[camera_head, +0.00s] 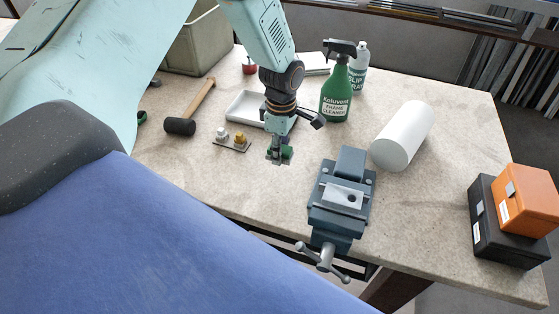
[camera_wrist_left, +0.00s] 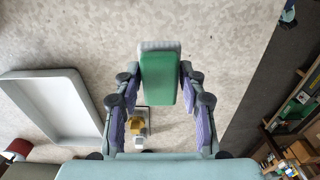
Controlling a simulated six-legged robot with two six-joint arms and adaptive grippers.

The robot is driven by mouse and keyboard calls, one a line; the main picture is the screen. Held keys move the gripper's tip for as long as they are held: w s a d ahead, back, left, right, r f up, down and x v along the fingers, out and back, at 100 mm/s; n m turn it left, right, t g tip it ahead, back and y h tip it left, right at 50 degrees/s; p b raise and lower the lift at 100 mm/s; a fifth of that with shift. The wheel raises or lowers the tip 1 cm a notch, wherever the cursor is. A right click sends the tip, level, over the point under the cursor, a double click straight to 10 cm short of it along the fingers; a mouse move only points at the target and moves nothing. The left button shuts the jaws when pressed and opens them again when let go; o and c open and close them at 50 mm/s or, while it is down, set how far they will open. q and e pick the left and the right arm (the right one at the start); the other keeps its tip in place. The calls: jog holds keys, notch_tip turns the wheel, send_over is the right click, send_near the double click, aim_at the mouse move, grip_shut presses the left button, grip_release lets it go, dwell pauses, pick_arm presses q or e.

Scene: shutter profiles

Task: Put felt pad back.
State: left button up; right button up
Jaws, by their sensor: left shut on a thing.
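The felt pad, a green block with a pale grey layer along one end, shows in the left wrist view (camera_wrist_left: 160,80) between the fingers. My left gripper (camera_head: 280,153) is shut on it, over the front part of the bench. In the head view only a little of the green pad (camera_head: 288,152) shows beside the fingers. A white shallow tray (camera_head: 236,119) lies behind and left of the gripper; it also shows in the left wrist view (camera_wrist_left: 22,78). My right gripper is in neither view.
A small plate with a yellow and a white knob (camera_head: 232,143) sits left of the gripper. A blue-grey vise (camera_head: 325,213) stands to the right. A black mallet (camera_head: 180,126), green spray bottle (camera_head: 335,97), white roll (camera_head: 402,137) and stacked boxes (camera_head: 525,200) are around. Bench between roll and boxes is clear.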

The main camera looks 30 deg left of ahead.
aim_at(280, 169)
pick_arm(q)
jog(key=f, duration=0.4)
jog(key=shift+w+a+f, duration=0.15)
jog(key=shift+a+f, duration=0.1)
jog(key=shift+f, duration=0.15)
jog(key=shift+d, duration=0.1)
jog(key=shift+f, duration=0.1)
jog(key=o, duration=1.3)
jog(key=shift+f, duration=0.1)
notch_tip(280, 169, up, 12)
jog(key=shift+r, duration=0.2)
